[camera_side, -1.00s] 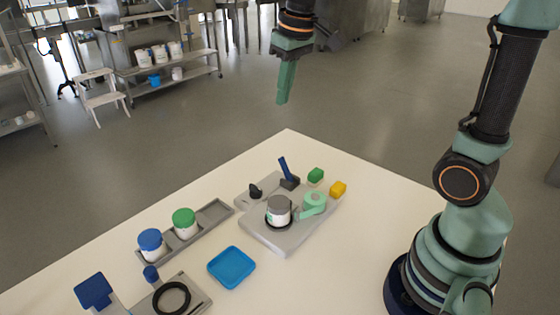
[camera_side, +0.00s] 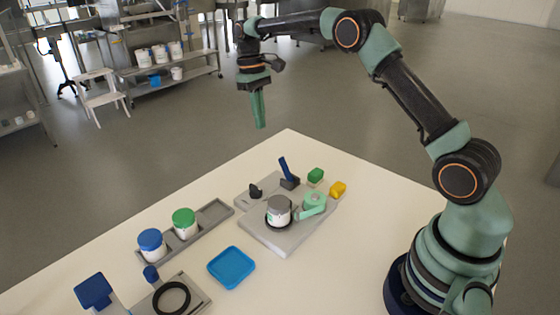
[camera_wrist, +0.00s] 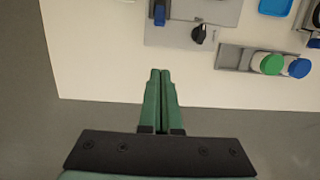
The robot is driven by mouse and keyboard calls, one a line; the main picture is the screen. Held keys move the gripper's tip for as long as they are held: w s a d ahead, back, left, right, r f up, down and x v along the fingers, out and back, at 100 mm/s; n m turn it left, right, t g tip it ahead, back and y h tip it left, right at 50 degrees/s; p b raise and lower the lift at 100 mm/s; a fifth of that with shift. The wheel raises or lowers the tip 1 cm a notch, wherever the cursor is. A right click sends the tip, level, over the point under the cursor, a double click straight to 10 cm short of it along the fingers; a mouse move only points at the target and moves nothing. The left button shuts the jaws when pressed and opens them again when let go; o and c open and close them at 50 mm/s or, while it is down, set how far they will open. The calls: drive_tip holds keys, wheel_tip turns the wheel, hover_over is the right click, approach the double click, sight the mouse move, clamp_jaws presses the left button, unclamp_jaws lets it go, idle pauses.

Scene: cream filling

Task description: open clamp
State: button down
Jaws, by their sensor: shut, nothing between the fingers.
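A grey plate (camera_side: 281,241) on the table carries a jar (camera_side: 279,208) with a grey lid. A mint-green clamp-like part (camera_side: 313,204) stands at the jar's right side. I cannot tell whether it is open or shut. A blue lever (camera_side: 286,167) stands tilted on a dark base at the plate's back, beside a black knob (camera_side: 255,192). The blue lever (camera_wrist: 159,12) and the knob (camera_wrist: 199,34) also show in the wrist view. My gripper (camera_side: 261,125) is shut and empty, high above the table's back edge, pointing down. Its green fingers (camera_wrist: 160,76) meet in the wrist view.
A grey tray (camera_side: 215,212) holds a green-lidded jar (camera_side: 185,223) and a blue-lidded jar (camera_side: 151,245). A blue dish (camera_side: 231,267) lies in front. Green (camera_side: 316,175) and yellow (camera_side: 338,188) blocks sit at the plate's right. A black ring (camera_side: 172,298) lies on a front-left fixture.

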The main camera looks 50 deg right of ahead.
sight(286, 170)
drive_tip(key=shift+w+d+f, duration=0.1)
drive_tip(key=shift+w+f, duration=0.05)
drive_tip(key=shift+f, duration=0.3)
drive_tip(key=f, duration=0.3)
drive_tip(key=s+f, duration=0.1)
drive_tip(key=f, duration=0.2)
drive_tip(key=s+f, duration=0.1)
drive_tip(key=f, duration=0.3)
drive_tip(key=shift+s+r, duration=0.55)
drive_tip(key=shift+s, duration=0.2)
drive_tip(key=shift+s+r, duration=0.25)
drive_tip(key=shift+s, duration=0.25)
drive_tip(key=shift+s+r, duration=0.25)
drive_tip(key=shift+s, duration=0.2)
